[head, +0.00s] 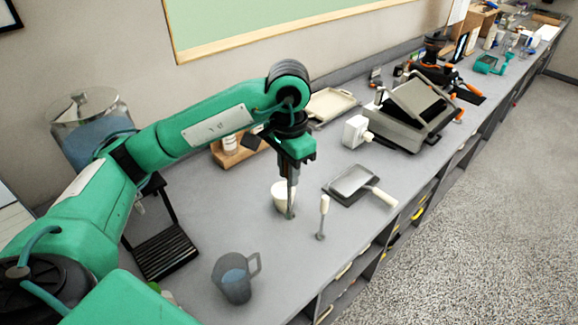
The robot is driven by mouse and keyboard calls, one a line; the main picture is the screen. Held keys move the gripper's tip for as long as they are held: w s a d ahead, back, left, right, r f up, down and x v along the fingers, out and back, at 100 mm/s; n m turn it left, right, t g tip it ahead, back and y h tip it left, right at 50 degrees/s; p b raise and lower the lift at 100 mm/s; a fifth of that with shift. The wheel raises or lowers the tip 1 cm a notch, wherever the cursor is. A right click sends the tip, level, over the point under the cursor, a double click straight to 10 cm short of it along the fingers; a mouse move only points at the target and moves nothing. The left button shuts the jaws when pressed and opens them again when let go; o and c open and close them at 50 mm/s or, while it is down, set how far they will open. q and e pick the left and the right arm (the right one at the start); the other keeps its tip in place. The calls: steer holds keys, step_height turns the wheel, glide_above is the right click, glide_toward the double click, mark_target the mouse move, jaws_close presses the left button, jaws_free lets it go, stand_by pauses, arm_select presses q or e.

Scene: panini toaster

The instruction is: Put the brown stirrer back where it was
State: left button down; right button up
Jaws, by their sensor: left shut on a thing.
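My left gripper (291,182) points straight down over the counter, its fingers shut on a thin brownish stick, apparently the brown stirrer (291,211). The stirrer hangs upright below the fingers, with its lower end close to the counter. A small white cup (279,197) stands right beside it, partly hidden behind the gripper and stirrer. I cannot tell whether the stirrer touches the cup or the counter. My right gripper is not in view.
A white-handled utensil (323,213) is to the right, near a dark square pan (350,182) with a pale handle. A blue-grey jug (234,280) stands in front. A panini toaster (410,110) is farther back. Bare counter (215,215) lies left of the cup.

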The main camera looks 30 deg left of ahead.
arm_select(q)
step_height(320, 180, down, 8)
steer(key=b, duration=0.3)
step_height(320, 180, down, 16)
steer(key=b, duration=0.8)
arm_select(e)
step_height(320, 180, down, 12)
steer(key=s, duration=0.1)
arm_select(q)
steer(key=shift+r, duration=0.15)
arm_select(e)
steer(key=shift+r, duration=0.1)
arm_select(q)
steer(key=shift+f+b, duration=0.45)
steer(key=shift+b, duration=0.4)
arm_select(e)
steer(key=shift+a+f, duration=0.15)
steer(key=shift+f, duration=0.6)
arm_select(q)
steer(key=c, duration=1.2)
jaws_free()
steer(key=shift+o, duration=0.2)
